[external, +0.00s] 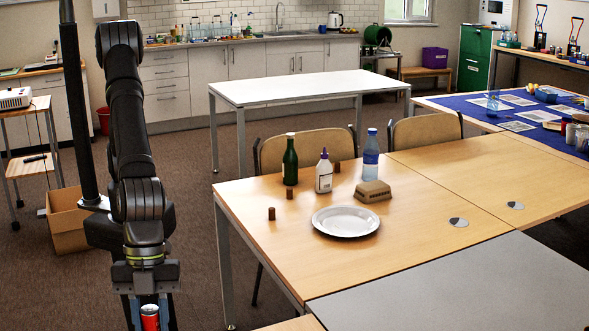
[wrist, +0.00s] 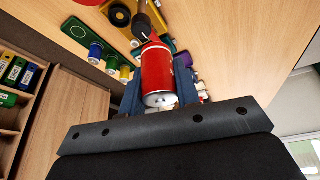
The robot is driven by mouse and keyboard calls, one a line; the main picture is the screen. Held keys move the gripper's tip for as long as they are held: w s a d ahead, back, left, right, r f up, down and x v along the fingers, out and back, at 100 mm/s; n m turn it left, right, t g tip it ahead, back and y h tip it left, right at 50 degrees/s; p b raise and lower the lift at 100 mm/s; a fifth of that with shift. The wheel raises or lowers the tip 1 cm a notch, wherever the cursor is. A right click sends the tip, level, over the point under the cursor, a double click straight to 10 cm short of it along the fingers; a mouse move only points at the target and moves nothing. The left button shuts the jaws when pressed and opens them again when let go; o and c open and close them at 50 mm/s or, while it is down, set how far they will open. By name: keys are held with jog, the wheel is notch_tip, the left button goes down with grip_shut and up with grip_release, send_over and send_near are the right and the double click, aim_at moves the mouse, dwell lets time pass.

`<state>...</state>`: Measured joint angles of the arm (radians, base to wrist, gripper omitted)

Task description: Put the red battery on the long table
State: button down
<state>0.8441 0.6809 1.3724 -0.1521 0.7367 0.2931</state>
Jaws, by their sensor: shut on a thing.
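My gripper (external: 150,305) is at the lower left of the external view, pointing down and left of the wooden table. It is shut on the red battery (external: 150,321), a red cylinder with a pale end. The battery's lower part is cut off by the frame edge. In the wrist view the red battery (wrist: 157,72) sits between the two dark bluish fingers. A long white-topped table (external: 288,88) stands bare at the back. A wooden-topped table (external: 255,215) stands nearer, to the right of my arm. I cannot tell which one the task calls long.
The wooden table holds a white plate (external: 345,221), a green bottle (external: 290,162), a white glue bottle (external: 324,173), a water bottle (external: 371,156) and a brown block (external: 373,191). Chairs (external: 305,147) stand behind it. Several small coloured items (wrist: 96,52) lie beyond the battery in the wrist view.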

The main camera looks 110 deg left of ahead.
jog(key=s+d+m+g, duration=0.1)
jog(key=s+d+m, duration=0.3)
jog(key=s+d, duration=1.2)
jog(key=shift+a+f, duration=0.15)
jog(key=shift+f, duration=4.45)
jog(key=shift+a+f, duration=0.1)
jog(key=shift+f, duration=4.45)
jog(key=shift+f, duration=0.35)
jog(key=c, duration=1)
grip_release()
jog(key=v, duration=1.7)
jog(key=shift+a, duration=0.25)
